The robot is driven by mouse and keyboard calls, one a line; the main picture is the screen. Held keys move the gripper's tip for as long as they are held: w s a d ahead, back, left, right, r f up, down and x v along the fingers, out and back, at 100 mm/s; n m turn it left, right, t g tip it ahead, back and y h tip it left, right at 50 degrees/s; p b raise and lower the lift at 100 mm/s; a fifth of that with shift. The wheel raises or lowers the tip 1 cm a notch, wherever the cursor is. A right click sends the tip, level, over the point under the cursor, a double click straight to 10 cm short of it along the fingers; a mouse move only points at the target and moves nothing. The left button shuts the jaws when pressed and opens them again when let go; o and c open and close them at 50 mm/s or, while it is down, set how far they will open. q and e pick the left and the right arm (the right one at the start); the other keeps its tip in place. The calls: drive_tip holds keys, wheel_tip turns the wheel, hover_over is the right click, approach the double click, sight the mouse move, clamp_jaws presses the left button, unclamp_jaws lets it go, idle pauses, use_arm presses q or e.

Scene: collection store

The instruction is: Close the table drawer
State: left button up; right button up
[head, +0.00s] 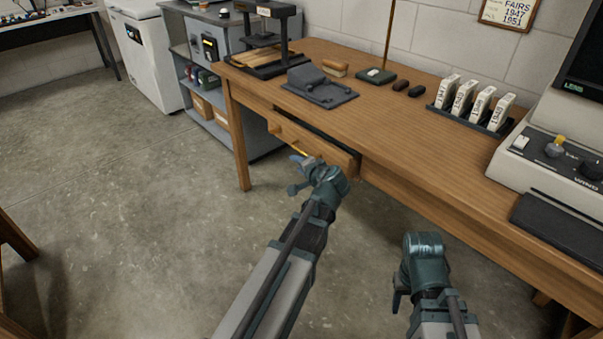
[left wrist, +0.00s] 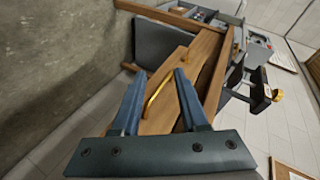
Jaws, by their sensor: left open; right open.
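The wooden table (head: 420,140) has a drawer (head: 318,146) standing partly out, with a dark gap behind its front. The drawer also shows in the left wrist view (left wrist: 172,73), with a brass bar handle (left wrist: 158,97) on its front. My left gripper (head: 298,158) is at the drawer front, by the handle. Its two open fingers (left wrist: 157,80) appear on either side of the handle in the left wrist view; I cannot tell whether they touch it. My right gripper (head: 398,298) is low in front of the table, away from the drawer, its fingers mostly hidden by its wrist.
Grey shelving (head: 205,85) stands beyond the left table leg (head: 238,140). The floor (head: 130,210) at left is clear.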

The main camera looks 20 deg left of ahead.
sight(302, 152)
use_arm(q)
drive_tip(key=shift+d+m+t+y+b, duration=1)
drive_tip(key=shift+d+m+t+b, duration=0.8)
drive_tip(key=shift+d+m+b, duration=1.45)
drive_tip(key=shift+m, duration=0.35)
drive_tip(key=x, duration=1.3)
drive_tip(key=shift+s+a+f+b, duration=0.2)
drive_tip(key=shift+f+b, duration=0.1)
drive_tip(key=shift+f, duration=0.1)
use_arm(e)
wheel_tip(302, 152, down, 9)
drive_tip(key=shift+f, duration=0.2)
use_arm(q)
clamp_jaws()
